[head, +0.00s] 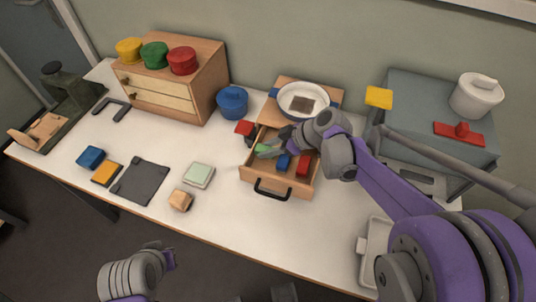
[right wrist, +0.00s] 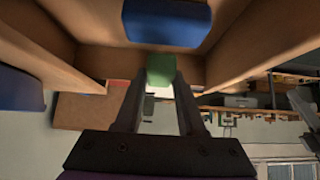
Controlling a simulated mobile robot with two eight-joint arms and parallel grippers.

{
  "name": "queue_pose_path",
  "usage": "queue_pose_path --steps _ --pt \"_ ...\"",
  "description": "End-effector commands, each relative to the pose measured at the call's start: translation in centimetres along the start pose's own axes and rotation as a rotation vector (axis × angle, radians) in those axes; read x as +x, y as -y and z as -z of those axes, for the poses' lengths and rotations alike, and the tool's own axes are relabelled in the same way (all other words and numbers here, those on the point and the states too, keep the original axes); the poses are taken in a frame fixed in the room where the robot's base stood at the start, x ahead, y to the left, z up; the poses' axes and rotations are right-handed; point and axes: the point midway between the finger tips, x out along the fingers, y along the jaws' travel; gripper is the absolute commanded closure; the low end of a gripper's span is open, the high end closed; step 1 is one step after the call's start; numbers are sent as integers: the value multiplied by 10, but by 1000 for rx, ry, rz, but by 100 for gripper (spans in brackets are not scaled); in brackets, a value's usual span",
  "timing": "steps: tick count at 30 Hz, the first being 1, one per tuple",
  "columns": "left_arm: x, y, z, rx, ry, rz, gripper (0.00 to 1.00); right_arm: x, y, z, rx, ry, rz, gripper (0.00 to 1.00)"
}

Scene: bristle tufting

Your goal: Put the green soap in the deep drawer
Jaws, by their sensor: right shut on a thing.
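The green soap (head: 265,149) is between the fingers of my right gripper (head: 272,148), at the left back of the open wooden drawer (head: 262,181). In the right wrist view the green soap (right wrist: 160,68) shows as a small block between the two fingertips (right wrist: 160,80), with drawer walls around it. I cannot tell whether it touches the drawer floor. A blue block (head: 284,162) and a red block (head: 303,164) lie in the drawer. My left gripper (head: 168,258) is low at the front, away from the table things; its jaws are unclear.
A white pan (head: 303,99) stands on the drawer's wooden cabinet. A red-topped item (head: 245,128) and a blue pot (head: 232,101) stand left of the drawer. A chest (head: 205,81) bears colored pots. The table front near the black handle (head: 272,190) is clear.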

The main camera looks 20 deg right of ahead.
Motion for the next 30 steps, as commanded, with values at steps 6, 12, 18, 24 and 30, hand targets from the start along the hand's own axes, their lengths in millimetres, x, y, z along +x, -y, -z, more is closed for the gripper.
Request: queue_pose_path --steps 6,12,18,24,30 --pt "4 0 -3 0 2 0 100 22 0 -22 0 0 0 100" --pt "4 0 -3 0 2 0 100 25 0 -24 0 0 0 100" --pt "6 0 -4 0 2 0 100 26 0 -26 0 0 0 100" --pt "6 0 -4 0 2 0 100 26 0 -26 0 0 0 31" --pt "6 0 -4 0 2 0 100 26 0 -26 0 0 0 31"
